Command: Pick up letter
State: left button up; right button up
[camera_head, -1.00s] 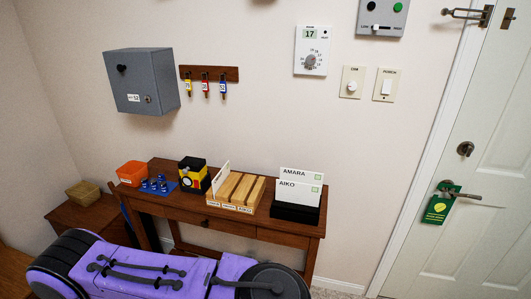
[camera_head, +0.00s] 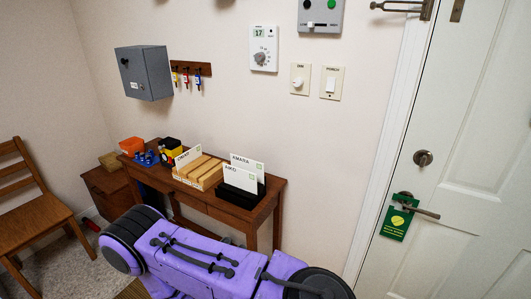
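Two white letters stand upright in a black holder (camera_head: 244,194) on the right end of the wooden table: the AMARA letter (camera_head: 247,165) behind and the AIKO letter (camera_head: 239,179) in front. Another white letter (camera_head: 188,157) stands in the left part of a light wooden sorter (camera_head: 201,172), left of the black holder; its name is too small to read surely. Neither of my grippers is in view.
The table (camera_head: 270,190) also bears an orange bin (camera_head: 131,146), a black and yellow box (camera_head: 170,150) and small blue items (camera_head: 148,158). A wooden chair (camera_head: 35,215) stands left. A white door (camera_head: 470,170) with a green hanger (camera_head: 396,222) is at right.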

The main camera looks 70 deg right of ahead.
aim_at(247, 180)
jog(key=u, duration=0.05)
jog(key=k, duration=0.1)
jog(key=z, duration=1.45)
